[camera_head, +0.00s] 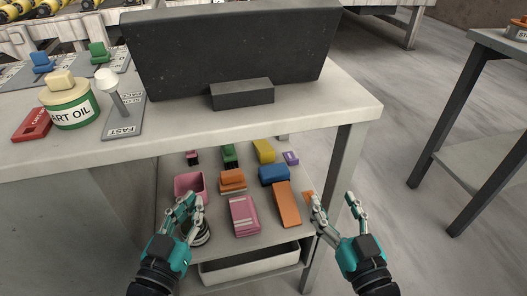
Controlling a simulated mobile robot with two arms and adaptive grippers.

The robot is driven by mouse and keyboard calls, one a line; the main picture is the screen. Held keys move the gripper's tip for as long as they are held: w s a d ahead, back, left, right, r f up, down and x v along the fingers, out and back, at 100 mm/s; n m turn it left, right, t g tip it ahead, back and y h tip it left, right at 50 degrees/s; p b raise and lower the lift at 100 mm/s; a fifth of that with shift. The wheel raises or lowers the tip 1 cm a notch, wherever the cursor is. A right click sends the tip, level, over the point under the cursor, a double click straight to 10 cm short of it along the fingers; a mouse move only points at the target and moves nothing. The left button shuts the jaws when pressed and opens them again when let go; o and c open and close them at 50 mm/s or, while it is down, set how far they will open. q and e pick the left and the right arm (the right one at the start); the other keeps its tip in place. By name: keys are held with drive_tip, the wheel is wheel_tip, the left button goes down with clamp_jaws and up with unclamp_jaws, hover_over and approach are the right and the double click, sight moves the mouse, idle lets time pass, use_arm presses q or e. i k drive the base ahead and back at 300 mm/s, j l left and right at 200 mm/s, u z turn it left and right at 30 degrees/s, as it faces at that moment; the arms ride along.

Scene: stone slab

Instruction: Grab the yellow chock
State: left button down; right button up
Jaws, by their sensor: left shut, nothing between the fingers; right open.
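A yellow block (264,151), which looks like the yellow chock, sits at the back of the lower shelf (273,243), under the tabletop. My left gripper (190,203) is shut and empty in front of the shelf's left part, near a pink bin, and is well apart from the yellow block. My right gripper (334,200) is open and empty at the right of the shelf, beside the table leg, also apart from the yellow block.
Around the yellow block are a green block (229,153), a blue block (273,174) and a purple piece (291,158). An orange block (286,204) and a pink block (243,215) lie in front. The tabletop edge (300,123) overhangs the shelf. A table leg (337,165) stands right.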

sight(265, 153)
drive_tip(key=k+j+u, duration=0.2)
drive_tip(key=j+u, duration=0.25)
drive_tip(key=k+j+u, duration=0.15)
drive_tip(key=j+u, duration=0.15)
drive_tip(key=u, duration=0.15)
